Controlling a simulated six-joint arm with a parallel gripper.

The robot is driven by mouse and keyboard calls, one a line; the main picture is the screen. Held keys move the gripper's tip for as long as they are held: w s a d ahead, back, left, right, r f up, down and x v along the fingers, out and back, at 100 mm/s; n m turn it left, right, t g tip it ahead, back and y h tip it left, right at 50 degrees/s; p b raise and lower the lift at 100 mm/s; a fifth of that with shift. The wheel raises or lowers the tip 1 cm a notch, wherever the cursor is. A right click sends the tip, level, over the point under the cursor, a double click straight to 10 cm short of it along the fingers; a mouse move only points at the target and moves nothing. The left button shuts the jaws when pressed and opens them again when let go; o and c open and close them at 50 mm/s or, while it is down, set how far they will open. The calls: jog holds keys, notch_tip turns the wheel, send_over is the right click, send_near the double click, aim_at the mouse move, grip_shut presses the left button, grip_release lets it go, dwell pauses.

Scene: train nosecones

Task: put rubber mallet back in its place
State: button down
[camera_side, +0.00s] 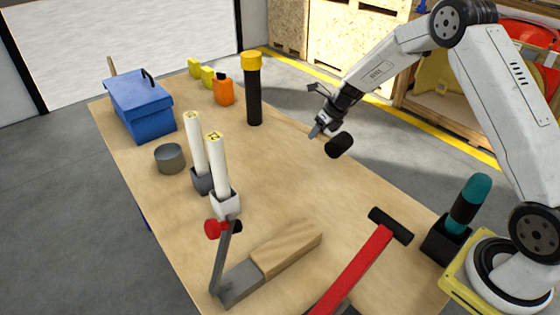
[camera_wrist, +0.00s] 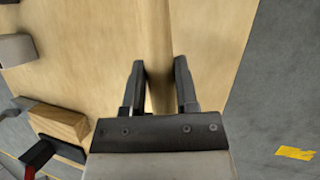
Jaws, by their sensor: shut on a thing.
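The rubber mallet's black cylindrical head (camera_side: 339,145) shows in the side view beside my gripper (camera_side: 318,131), above the table's right edge. In the wrist view a pale wooden handle (camera_wrist: 160,45) runs between the two fingers of my gripper (camera_wrist: 159,75), which is shut on it. The handle looks much like the table wood, so its ends are hard to make out. The mallet's head is not visible in the wrist view. I cannot tell which spot is the mallet's place.
On the wooden table (camera_side: 285,185) stand a black yellow-capped cylinder (camera_side: 254,95), two white tubes (camera_side: 219,165), a grey cup (camera_side: 170,158) and a blue box (camera_side: 140,102). A red-handled hammer (camera_side: 360,265), a wooden block (camera_side: 288,246) and a teal-handled tool (camera_side: 468,200) are nearer.

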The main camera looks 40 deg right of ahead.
jog(key=shift+f, duration=2.65)
jog(key=shift+c, duration=1.4)
grip_release()
jog(key=shift+f, duration=0.1)
jog(key=v, duration=0.7)
jog(key=shift+s+r, duration=0.15)
jog(key=shift+r, duration=0.2)
